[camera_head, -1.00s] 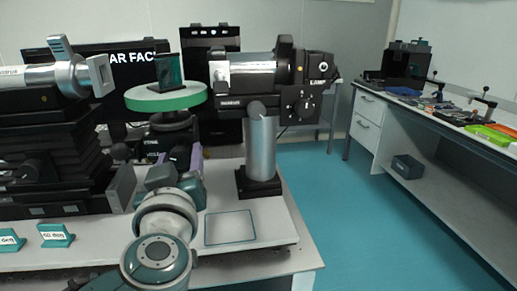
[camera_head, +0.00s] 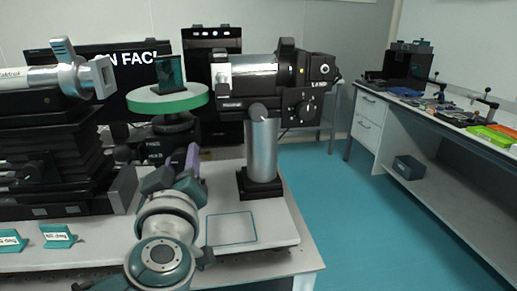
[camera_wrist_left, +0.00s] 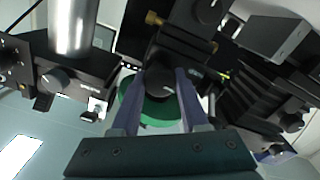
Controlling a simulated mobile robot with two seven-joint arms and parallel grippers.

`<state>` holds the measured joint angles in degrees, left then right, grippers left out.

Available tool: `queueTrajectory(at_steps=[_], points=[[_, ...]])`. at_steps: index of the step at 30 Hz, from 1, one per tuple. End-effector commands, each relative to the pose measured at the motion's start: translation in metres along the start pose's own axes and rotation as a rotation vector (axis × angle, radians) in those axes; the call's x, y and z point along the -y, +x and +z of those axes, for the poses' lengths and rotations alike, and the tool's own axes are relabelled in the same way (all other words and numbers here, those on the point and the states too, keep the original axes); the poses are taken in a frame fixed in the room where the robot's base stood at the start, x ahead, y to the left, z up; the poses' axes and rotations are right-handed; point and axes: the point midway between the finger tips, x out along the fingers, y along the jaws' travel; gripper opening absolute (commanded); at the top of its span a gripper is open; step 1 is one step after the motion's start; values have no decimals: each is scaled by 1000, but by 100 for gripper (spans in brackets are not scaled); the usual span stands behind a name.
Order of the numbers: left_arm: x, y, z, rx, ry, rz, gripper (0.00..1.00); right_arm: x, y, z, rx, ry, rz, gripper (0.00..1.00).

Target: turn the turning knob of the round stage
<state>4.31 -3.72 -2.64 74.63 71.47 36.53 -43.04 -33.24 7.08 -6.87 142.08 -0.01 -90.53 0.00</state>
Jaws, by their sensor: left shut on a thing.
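The round stage has a green disc top (camera_head: 167,101) on a black base (camera_head: 165,143), left of the middle in the head view. A dark glass plate (camera_head: 170,73) stands upright on the disc. My left gripper (camera_head: 192,160) has purple fingers and reaches to the stage's base from the front. In the left wrist view, the black round turning knob (camera_wrist_left: 160,80) sits between the two fingers of my left gripper (camera_wrist_left: 161,76), which is shut on it. The green disc shows behind the knob. In the head view, the knob is hidden by the gripper. My right gripper is not in view.
A lamp (camera_head: 265,80) on a silver post (camera_head: 262,150) stands close right of the stage. A silver-barrelled device (camera_head: 45,78) on black stages is at the left. Green label stands (camera_head: 60,236) sit at the front. A second table (camera_head: 440,135) is at the right.

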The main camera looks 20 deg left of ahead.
Motion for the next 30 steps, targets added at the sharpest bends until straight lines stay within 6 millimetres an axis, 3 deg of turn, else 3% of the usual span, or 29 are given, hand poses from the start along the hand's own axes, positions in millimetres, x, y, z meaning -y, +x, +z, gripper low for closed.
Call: queueTrajectory(at_steps=[4, 13, 14, 15, 21, 30], points=[[0, 0, 0, 1, -83, 0, 0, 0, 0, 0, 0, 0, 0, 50], [0, 0, 0, 1, -93, 1, 0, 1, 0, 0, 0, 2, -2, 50], [0, 0, 0, 1, -92, 1, 47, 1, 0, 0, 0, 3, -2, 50], [0, 0, 0, 1, -92, 1, 52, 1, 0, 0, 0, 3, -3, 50], [0, 0, 0, 0, -91, 1, 74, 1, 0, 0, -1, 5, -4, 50], [0, -3, 0, 1, -91, 1, 74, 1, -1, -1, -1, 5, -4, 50]])
